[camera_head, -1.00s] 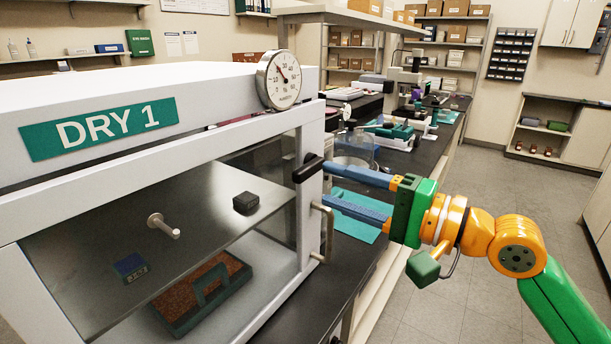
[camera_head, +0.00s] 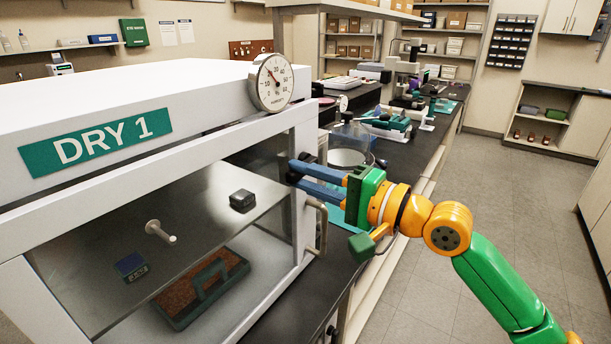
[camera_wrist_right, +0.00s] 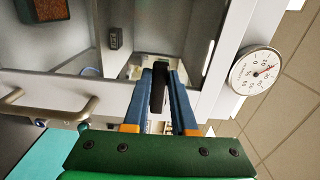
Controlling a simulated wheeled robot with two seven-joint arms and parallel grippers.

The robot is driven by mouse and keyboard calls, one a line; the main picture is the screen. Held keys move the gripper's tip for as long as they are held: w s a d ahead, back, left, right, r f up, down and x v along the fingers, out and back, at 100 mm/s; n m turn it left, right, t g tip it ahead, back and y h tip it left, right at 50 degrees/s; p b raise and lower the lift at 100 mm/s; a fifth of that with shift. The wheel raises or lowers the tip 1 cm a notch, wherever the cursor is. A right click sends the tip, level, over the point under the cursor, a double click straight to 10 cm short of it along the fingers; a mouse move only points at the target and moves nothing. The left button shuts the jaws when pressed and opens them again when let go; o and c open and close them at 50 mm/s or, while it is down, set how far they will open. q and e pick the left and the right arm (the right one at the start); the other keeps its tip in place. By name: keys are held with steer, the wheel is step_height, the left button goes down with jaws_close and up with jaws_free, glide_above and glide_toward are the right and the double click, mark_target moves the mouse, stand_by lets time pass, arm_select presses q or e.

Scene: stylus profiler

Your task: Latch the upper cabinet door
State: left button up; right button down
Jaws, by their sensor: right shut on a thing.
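The white cabinet labelled DRY 1 (camera_head: 180,118) fills the left of the head view. A black latch (camera_head: 292,178) sits at its front right upright, below the gauge. My right gripper (camera_head: 297,172) reaches in from the right, its blue fingers shut on the latch. In the right wrist view the black latch (camera_wrist_right: 158,88) stands between the two fingers. The fingers partly cover it in the head view. The front of the cabinet seems flush with its frame; I cannot tell whether the door is fully seated. My left gripper is out of view.
A round gauge (camera_head: 271,82) is mounted above the latch. A bar handle (camera_head: 322,226) sticks out below my fingers. A glass vessel (camera_head: 350,148) stands behind on the black bench. The aisle at right is clear.

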steer(key=shift+f, duration=0.1)
steer(key=w+d+f+n+b, duration=0.2)
steer(key=n+b, duration=0.5)
steer(key=n, duration=1)
steer(key=shift+w+d+f+n+b, duration=0.35)
steer(key=shift+w+f, duration=0.5)
steer(key=shift+f, duration=0.25)
steer(key=c, duration=0.7)
jaws_free()
steer(key=shift+w, duration=0.1)
